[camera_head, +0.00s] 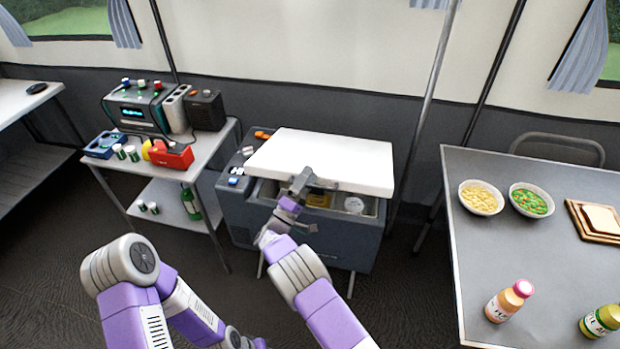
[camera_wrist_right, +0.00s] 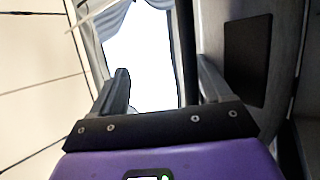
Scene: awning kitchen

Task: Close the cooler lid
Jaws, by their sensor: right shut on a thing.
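The grey cooler (camera_head: 310,238) stands on the floor in the middle of the head view. Its white lid (camera_head: 325,158) is partly raised over the body. A gap along the front shows a yellow item (camera_head: 318,200) and a round white-topped item (camera_head: 354,204) inside. My right gripper (camera_head: 312,181) is at the lid's front edge, shut on the lid. In the right wrist view its two fingers (camera_wrist_right: 165,88) stand apart, with a bright white area between them; what that area is is unclear. My left arm shows at the lower left, but its gripper is out of view.
A metal side table (camera_head: 140,185) to the left holds a power unit (camera_head: 138,105), a dark box (camera_head: 206,109) and a red tool (camera_head: 170,154). A grey table (camera_head: 540,260) at the right holds bowls, bread and bottles. A pole (camera_head: 425,110) stands behind the cooler's right side.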

